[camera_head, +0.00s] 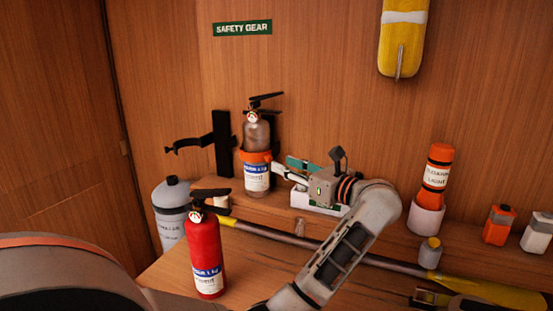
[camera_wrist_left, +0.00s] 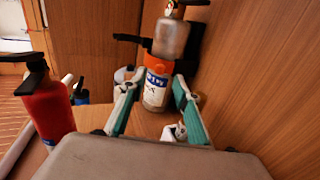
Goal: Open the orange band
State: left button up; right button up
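The orange band (camera_head: 254,157) wraps around a silver fire extinguisher (camera_head: 257,134) that stands upright against the back wall. A white and blue label (camera_head: 257,178) is below the band. The band also shows in the left wrist view (camera_wrist_left: 160,65). My left gripper (camera_head: 283,166) is to the right of the extinguisher with its fingers pointing at it. In the left wrist view the gripper (camera_wrist_left: 155,92) has its fingers spread, one to each side of the labelled part below the band. Nothing is held. Contact with the band cannot be told. My right gripper is out of view.
A red extinguisher (camera_head: 205,250) stands in front, left of my forearm. An empty black bracket (camera_head: 221,143) is on the wall at left. A grey cylinder (camera_head: 171,208) stands below it. A long pole (camera_head: 380,263) lies along the bench. An orange light (camera_head: 436,172) stands at right.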

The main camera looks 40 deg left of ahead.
aim_at(270, 159)
pick_arm(q)
jog(key=a, duration=0.5)
jog(key=shift+w+p, duration=0.25)
jog(key=shift+p, duration=0.15)
grip_shut()
